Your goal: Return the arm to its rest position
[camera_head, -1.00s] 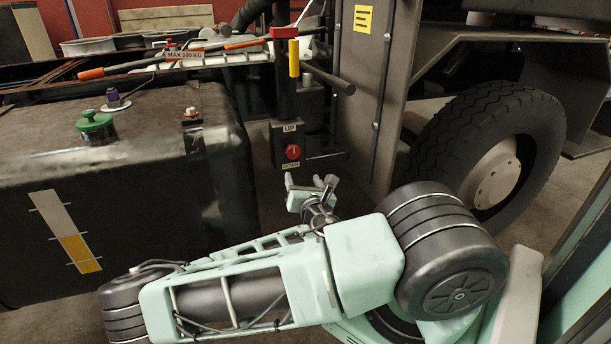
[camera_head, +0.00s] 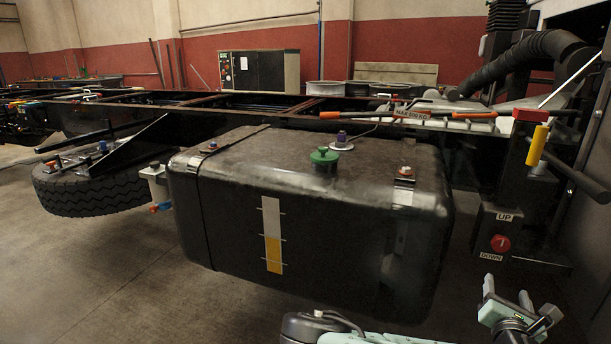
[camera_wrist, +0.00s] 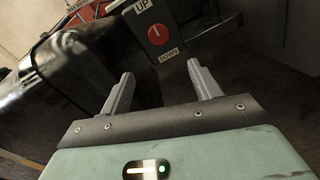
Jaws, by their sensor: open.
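My gripper (camera_head: 507,293) is at the lower right of the head view, with its two fingers apart and nothing between them. It also shows in the wrist view (camera_wrist: 160,92), where both grey fingers stand open. Part of my mint-green arm (camera_head: 380,338) runs along the bottom edge of the head view; most of it is out of frame. Beyond the fingers is a dark control box with a red knob (camera_head: 500,243), marked UP and DOWN. The red knob also shows in the wrist view (camera_wrist: 158,34). The gripper appears apart from it.
A large black tank (camera_head: 330,232) with a green cap (camera_head: 324,156) fills the middle, left of my gripper. A spare tire (camera_head: 100,185) hangs farther left. A yellow-gripped lever (camera_head: 537,145) sticks out at the right. The floor at lower left (camera_head: 90,280) is clear.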

